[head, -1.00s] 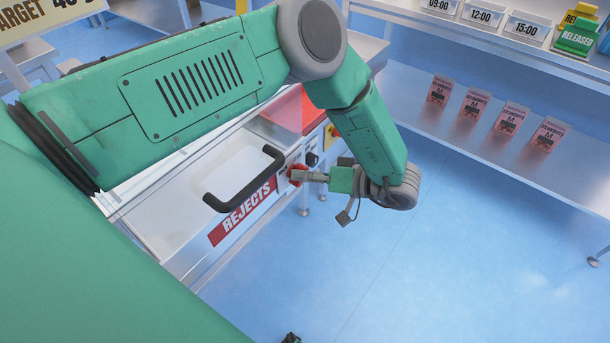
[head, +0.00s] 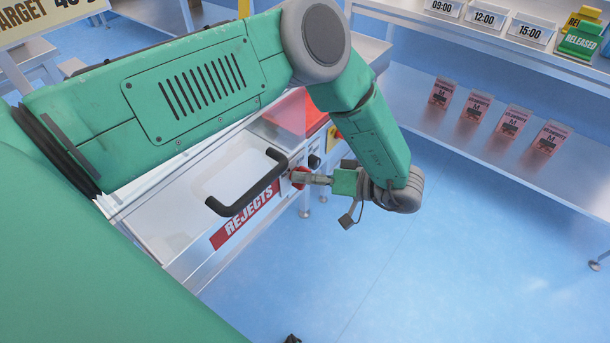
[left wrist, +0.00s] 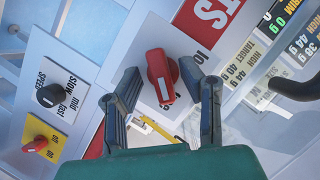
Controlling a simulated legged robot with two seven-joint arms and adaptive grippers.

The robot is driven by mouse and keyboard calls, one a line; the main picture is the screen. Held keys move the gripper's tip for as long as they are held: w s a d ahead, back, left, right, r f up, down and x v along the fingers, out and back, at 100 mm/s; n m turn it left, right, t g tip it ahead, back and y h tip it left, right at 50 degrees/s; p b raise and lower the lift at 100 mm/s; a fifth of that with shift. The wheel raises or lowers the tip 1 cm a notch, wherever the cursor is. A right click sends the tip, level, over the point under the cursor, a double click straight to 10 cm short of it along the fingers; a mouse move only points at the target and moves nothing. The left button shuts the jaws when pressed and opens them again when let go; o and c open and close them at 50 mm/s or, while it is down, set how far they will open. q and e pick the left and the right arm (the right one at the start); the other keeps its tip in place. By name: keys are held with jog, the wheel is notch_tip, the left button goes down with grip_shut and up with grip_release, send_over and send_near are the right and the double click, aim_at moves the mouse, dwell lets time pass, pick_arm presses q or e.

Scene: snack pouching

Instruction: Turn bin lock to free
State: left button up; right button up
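The red bin lock knob (left wrist: 158,66) sits on a pale plate on the bin front, with a white mark on its handle. Part of a word starting "lo" shows beside it; other lettering is hidden. In the head view the knob (head: 299,177) is at the right end of the REJECTS bin front (head: 215,222), partly covered by my left gripper (head: 308,178). In the left wrist view the left gripper's fingers (left wrist: 160,72) stand apart on either side of the knob, with gaps visible. My right gripper does not clearly show.
A black bin handle (head: 245,185) stands out left of the knob. A black speed knob (left wrist: 49,96) and a yellow-plated red switch (left wrist: 38,146) are nearby. A shelf with several pouches (head: 475,105) is at the right. The blue floor is clear in front.

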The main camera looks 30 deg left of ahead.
pick_arm(q)
jog(key=v, duration=1.1)
jog(key=shift+d, duration=0.4)
jog(key=shift+w, duration=0.1)
